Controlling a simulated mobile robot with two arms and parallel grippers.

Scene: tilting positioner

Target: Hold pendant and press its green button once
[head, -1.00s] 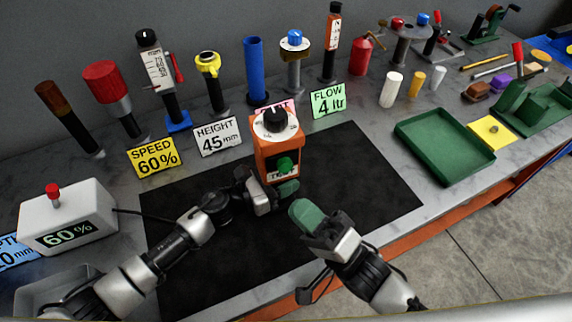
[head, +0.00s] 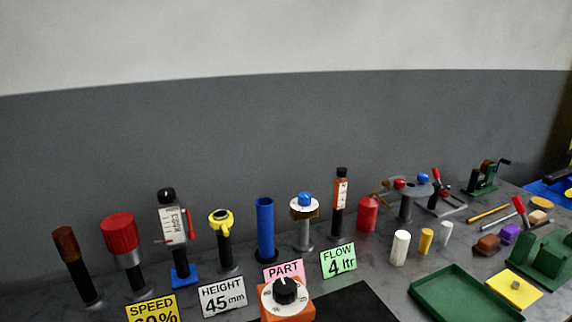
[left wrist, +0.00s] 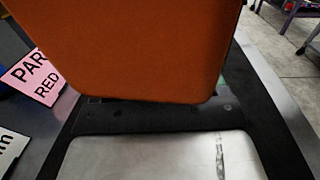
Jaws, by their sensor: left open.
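The orange pendant (head: 286,304) shows only its top at the bottom edge of the head view, with a black knob on a white dial. Its green button is out of view. In the left wrist view the pendant (left wrist: 130,45) is a large plain orange face filling the upper middle, very close to the camera. Below it is the silver and black body of my left gripper (left wrist: 155,115). This gripper is open; its fingertips cannot be made out, and I cannot tell whether they touch the pendant. My right gripper is in neither current view.
A black mat (head: 350,302) lies by the pendant. Behind stand a blue tube (head: 265,228), a red-capped post (head: 119,232) and other posts. Signs include a pink card (head: 283,270), a white height card (head: 222,296) and a green card (head: 338,261). A green tray (head: 465,294) lies right.

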